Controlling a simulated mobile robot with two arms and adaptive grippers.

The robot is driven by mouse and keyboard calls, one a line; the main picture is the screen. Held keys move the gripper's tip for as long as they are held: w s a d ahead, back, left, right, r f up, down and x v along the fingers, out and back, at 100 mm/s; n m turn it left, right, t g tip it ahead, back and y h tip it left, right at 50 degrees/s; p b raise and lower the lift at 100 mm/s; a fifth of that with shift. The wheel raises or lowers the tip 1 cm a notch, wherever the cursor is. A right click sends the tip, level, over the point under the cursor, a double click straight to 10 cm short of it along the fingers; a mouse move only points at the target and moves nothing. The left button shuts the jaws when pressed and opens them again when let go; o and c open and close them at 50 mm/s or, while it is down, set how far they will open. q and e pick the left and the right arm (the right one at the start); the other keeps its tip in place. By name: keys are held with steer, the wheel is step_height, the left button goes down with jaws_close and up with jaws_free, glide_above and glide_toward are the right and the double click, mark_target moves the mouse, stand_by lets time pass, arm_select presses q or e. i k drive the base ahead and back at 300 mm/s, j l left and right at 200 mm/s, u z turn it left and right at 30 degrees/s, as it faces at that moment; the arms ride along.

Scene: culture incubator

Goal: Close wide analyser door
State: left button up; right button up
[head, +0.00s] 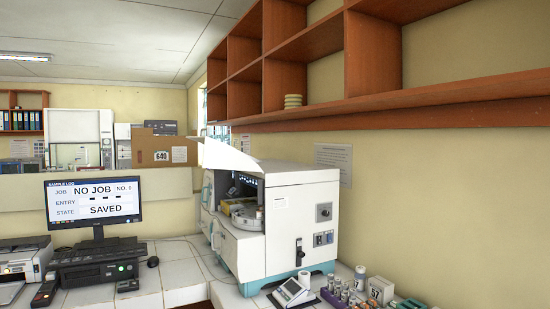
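The analyser (300,213) is a white and pale-blue bench machine on the white tiled bench, right of the picture's middle. A wide white panel (232,157), which looks like its door, is tilted up above the front opening, so the door stands open. Inside the opening I see a round tray (246,214) with a yellowish part. The inner left side and the door's hinge are hard to make out. Neither of my grippers is in the head view.
A monitor (95,202) reading NO JOB, a keyboard (98,264) and a printer (22,260) stand on the left. A small white device (292,292), tubes (338,288) and small boxes (380,290) stand in front right. A wooden shelf (400,105) hangs above.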

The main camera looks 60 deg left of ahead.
mark_target(218, 155)
steer(key=j+u, duration=0.35)
steer(key=i+j+u, duration=0.1)
steer(key=u, duration=0.3)
steer(key=i+j+u, duration=0.1)
steer(key=j, duration=0.35)
steer(key=i+j+u, duration=0.1)
steer(key=i+j, duration=0.15)
steer(key=j, duration=0.2)
steer(key=i+j+u, duration=0.1)
steer(key=j, duration=0.35)
steer(key=i+j+u, duration=0.1)
steer(key=i+j, duration=0.25)
steer(key=i+j+u, duration=0.1)
steer(key=j, duration=0.35)
steer(key=i, duration=0.1)
